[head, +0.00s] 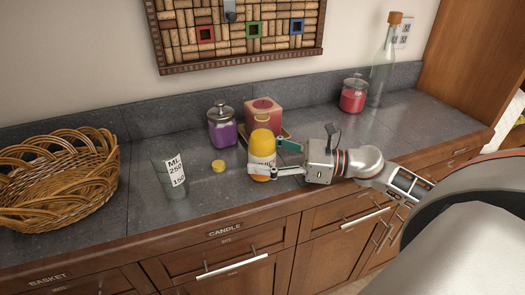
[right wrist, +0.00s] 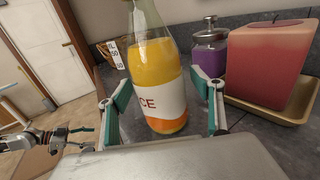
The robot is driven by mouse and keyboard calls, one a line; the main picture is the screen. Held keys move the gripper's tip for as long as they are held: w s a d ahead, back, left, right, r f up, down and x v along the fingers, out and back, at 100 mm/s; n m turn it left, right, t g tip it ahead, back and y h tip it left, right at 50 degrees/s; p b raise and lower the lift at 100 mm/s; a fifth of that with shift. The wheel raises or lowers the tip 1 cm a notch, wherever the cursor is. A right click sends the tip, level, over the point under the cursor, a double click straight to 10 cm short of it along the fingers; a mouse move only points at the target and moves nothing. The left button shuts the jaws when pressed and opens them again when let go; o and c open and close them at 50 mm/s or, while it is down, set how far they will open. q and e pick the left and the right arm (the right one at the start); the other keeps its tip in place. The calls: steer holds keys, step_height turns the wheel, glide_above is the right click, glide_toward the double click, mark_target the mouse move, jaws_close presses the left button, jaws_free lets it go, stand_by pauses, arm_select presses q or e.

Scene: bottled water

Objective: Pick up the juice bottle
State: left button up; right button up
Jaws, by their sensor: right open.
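The juice bottle (head: 264,143) is clear, with yellow-orange juice and a white label. It stands upright on the grey counter. My right gripper (head: 270,158) reaches it from the right and is open, with a finger on each side of the bottle. In the right wrist view the bottle (right wrist: 156,75) is between the teal-padded fingers of the right gripper (right wrist: 163,108), with gaps showing on both sides. The bottle's top is cut off there. My left gripper (right wrist: 72,138) shows small at the lower left of the right wrist view; its opening is unclear.
A red candle box (head: 263,112) on a tray and a purple jar (head: 222,127) stand close behind the bottle. A yellow lid (head: 218,166), a measuring cup (head: 168,178) and a wicker basket (head: 58,185) are to the left. A red jar (head: 354,96) and tall bottle (head: 383,65) are at the back right.

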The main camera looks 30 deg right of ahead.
steer(key=c, duration=1.5)
steer(key=shift+c, duration=0.6)
steer(key=shift+r, duration=0.1)
